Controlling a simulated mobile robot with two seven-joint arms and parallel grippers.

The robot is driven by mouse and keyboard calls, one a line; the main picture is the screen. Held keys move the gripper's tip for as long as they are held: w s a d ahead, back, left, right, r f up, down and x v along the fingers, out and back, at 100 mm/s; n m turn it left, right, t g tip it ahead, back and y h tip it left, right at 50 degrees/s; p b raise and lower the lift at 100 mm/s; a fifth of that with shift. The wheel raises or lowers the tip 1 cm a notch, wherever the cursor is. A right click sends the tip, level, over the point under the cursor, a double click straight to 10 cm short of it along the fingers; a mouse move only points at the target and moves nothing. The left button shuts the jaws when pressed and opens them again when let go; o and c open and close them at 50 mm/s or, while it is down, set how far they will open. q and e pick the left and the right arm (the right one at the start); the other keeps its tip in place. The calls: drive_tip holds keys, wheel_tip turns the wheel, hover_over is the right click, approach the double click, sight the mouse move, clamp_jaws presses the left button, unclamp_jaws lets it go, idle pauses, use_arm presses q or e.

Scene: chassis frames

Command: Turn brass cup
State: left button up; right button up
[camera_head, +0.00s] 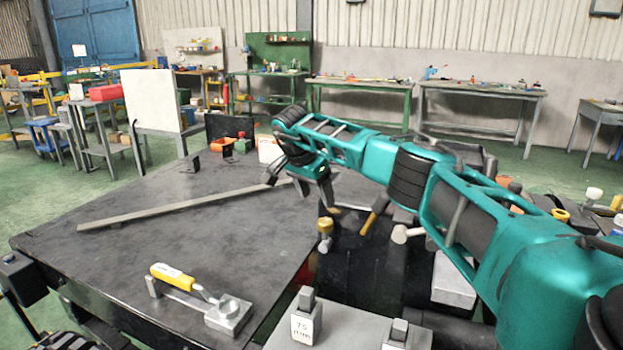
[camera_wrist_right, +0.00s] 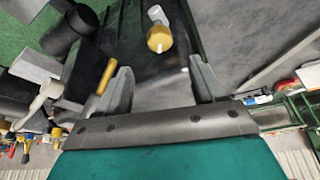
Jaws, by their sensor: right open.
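The brass cup (camera_head: 325,226) is a small gold-coloured round piece at the edge of the black area right of the steel tabletop. A pale knob-like part shows directly below it. It also shows in the right wrist view (camera_wrist_right: 160,39), ahead of the gap between the fingers, with the pale part behind it. My right gripper (camera_head: 300,184) is above and beyond the cup in the head view, fingers pointing down. The fingers stand wide apart in the right wrist view (camera_wrist_right: 160,68), with nothing between them. They do not touch the cup. My left gripper is not in view.
A long metal bar (camera_head: 180,206) lies across the steel tabletop (camera_head: 130,245). A yellow-handled tool (camera_head: 200,297) lies at the front. A yellow handle (camera_head: 375,213) and a pale-headed mallet (camera_head: 405,234) lie right of the cup. Blocks stand at the bottom. The left tabletop has free room.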

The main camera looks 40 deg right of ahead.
sight(325, 221)
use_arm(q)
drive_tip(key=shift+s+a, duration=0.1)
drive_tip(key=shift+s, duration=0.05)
use_arm(e)
drive_tip(key=v, duration=0.3)
drive_tip(key=shift+a+r, duration=0.15)
drive_tip(key=shift+r, duration=0.15)
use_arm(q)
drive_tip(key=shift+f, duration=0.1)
use_arm(e)
drive_tip(key=shift+f, duration=0.1)
drive_tip(key=d+f+n+b, duration=0.1)
drive_tip(key=f+n, duration=0.1)
drive_tip(key=f, duration=0.2)
drive_tip(key=d+f+n+t+b, duration=0.1)
drive_tip(key=d+f+n+b, duration=0.1)
drive_tip(key=f, duration=0.2)
drive_tip(key=d+f+n+t+y+b, duration=0.1)
drive_tip(key=d+f+n+b, duration=0.1)
drive_tip(key=f, duration=0.2)
drive_tip(key=shift+w, duration=0.25)
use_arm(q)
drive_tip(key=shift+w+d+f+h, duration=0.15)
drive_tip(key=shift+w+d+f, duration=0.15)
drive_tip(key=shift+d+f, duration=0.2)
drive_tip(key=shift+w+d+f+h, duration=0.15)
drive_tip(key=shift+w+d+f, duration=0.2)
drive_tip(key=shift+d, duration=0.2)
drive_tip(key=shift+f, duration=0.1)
